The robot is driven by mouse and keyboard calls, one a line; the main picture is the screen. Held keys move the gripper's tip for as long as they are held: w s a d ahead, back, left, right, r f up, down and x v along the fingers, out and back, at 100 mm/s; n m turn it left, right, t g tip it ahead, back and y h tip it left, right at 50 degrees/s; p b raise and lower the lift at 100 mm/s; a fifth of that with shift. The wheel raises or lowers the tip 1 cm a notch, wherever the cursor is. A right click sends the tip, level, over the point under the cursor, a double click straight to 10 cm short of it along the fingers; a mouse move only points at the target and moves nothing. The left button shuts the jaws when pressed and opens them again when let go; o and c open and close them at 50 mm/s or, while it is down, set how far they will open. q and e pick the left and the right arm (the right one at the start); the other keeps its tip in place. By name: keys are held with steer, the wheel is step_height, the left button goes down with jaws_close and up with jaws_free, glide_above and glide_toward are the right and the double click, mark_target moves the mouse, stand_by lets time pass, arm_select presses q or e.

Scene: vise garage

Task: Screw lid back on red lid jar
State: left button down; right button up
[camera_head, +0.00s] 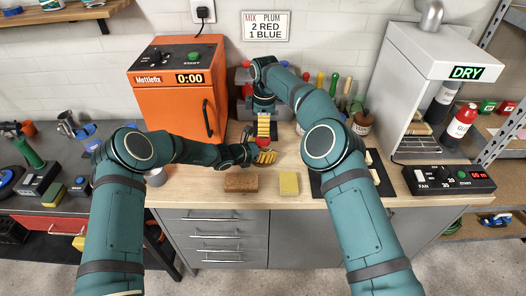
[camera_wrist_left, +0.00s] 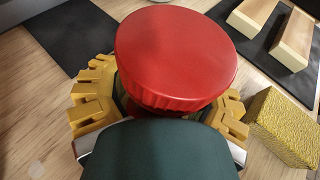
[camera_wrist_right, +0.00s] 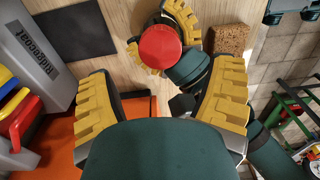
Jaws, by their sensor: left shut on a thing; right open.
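The jar's round red lid (camera_wrist_left: 176,55) sits on top of the jar in the left wrist view; I cannot tell how tightly it is seated. The jar body below it is mostly hidden by the lid and fingers. My left gripper (camera_head: 266,156) is shut around the jar with yellow fingers on both sides, low over the bench. The lid also shows in the right wrist view (camera_wrist_right: 160,48), ahead of the fingers. My right gripper (camera_head: 263,127) is open and empty, apart from the lid, with its yellow fingers (camera_wrist_right: 165,100) wide apart, pointing down behind the left gripper.
A brown sponge block (camera_head: 241,183) and a yellow sponge (camera_head: 289,183) lie at the bench's front edge. The orange oven (camera_head: 172,107) stands left. A black mat (camera_head: 326,184) with wooden blocks lies right, beside the DRY cabinet (camera_head: 420,90). Tools and small pots stand behind my right arm.

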mark_target(263, 149)
step_height(263, 149, down, 6)
steer(key=shift+r, duration=0.15)
stand_by(0.3)
steer(key=c, duration=1.3)
steer(key=o, duration=1.3)
steer(key=shift+r, duration=0.15)
